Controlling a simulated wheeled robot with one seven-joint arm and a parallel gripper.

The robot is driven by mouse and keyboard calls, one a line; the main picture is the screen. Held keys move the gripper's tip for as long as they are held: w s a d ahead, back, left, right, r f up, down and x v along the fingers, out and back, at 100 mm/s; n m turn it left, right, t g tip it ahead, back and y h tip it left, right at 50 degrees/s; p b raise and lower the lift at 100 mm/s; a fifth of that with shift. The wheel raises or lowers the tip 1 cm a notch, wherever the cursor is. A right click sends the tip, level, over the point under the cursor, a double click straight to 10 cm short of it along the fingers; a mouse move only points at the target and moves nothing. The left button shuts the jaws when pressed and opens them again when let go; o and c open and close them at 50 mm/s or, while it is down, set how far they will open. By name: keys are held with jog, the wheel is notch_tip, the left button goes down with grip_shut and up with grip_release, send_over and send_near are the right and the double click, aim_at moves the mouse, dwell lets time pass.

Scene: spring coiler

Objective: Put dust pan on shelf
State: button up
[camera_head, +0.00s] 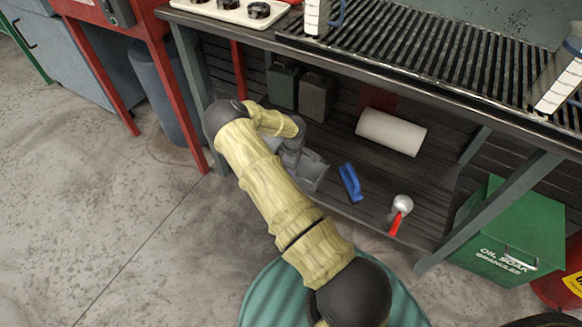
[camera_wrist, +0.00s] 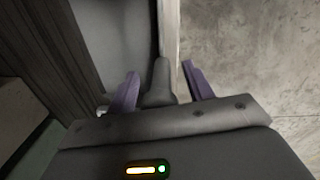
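The grey dust pan (camera_head: 313,172) is at the front left edge of the lower shelf (camera_head: 355,205) under the workbench. Whether its whole weight rests on the shelf is hard to tell. My gripper (camera_head: 291,150) is at its handle end, partly hidden by my arm in the head view. In the wrist view, the dark grey handle (camera_wrist: 158,82) lies between the two purple fingers of my gripper (camera_wrist: 160,78). The fingers stand apart, with a visible gap at the right side of the handle.
On the lower shelf are a blue brush-like tool (camera_head: 350,183), a red-handled scoop (camera_head: 400,212), a white roll (camera_head: 391,132) and dark canisters (camera_head: 315,97). A table leg (camera_head: 193,75) and a grey bin (camera_head: 165,90) stand left. A green box (camera_head: 512,235) is right.

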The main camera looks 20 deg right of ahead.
jog(key=r+p, duration=0.2)
jog(key=r, duration=0.4)
jog(key=r+p, duration=0.3)
jog(key=r, duration=0.3)
jog(key=shift+s+a+p, duration=0.15)
jog(key=shift+s+p, duration=0.05)
jog(key=shift+p, duration=0.15)
